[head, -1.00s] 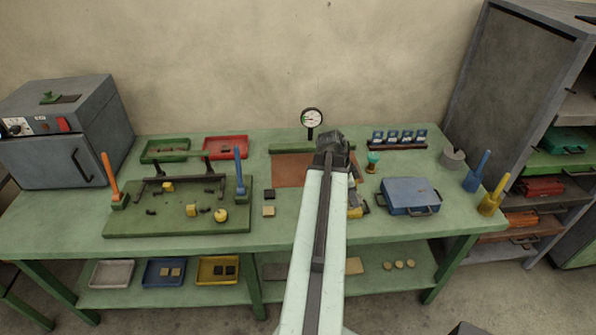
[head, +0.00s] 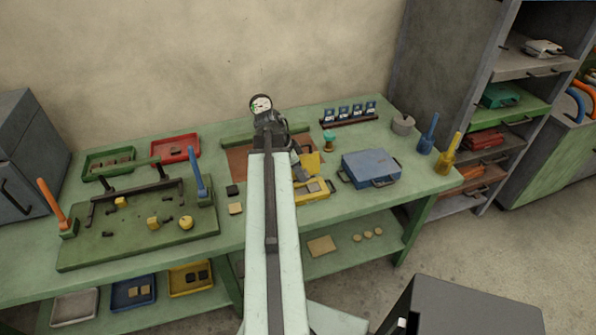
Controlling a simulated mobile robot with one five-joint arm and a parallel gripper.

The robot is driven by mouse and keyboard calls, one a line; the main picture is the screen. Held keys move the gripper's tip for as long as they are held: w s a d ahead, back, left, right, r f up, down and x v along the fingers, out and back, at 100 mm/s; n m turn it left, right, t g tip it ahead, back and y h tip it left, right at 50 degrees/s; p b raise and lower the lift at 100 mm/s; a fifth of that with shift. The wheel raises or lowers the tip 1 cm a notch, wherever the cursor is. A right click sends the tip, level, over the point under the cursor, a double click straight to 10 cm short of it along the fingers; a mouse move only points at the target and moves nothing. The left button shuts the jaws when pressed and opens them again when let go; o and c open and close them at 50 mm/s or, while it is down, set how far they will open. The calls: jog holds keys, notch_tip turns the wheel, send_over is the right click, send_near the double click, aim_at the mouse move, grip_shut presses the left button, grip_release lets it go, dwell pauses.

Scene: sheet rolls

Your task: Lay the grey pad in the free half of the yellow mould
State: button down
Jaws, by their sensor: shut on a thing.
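The yellow mould (head: 318,195) stands open on the bench right of my arm, its yellow upper part (head: 311,161) raised behind the lower part. Greyish areas show in its lower part, but they are too small to tell which half is free. My gripper (head: 270,120) is in front of the round dial gauge, left of and beyond the mould. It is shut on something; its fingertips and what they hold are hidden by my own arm. I see no grey pad lying loose for certain.
A black pad (head: 232,190) and a tan pad (head: 235,208) lie left of my arm. A blue case (head: 371,167) stands right of the mould, a small green-topped spool (head: 329,141) behind it. The dial gauge (head: 261,104) and a green fixture board (head: 110,250) are also near.

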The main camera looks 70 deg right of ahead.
jog(key=shift+a+f+b, duration=0.1)
jog(key=shift+f+b, duration=3.25)
jog(key=shift+f, duration=0.2)
jog(key=shift+a, duration=0.1)
jog(key=c, duration=0.8)
grip_release()
jog(key=shift+r, duration=0.1)
jog(key=shift+r+p, duration=0.35)
jog(key=shift+p, duration=0.2)
jog(key=p+v, duration=0.6)
jog(key=v, duration=0.1)
jog(key=shift+w, duration=0.15)
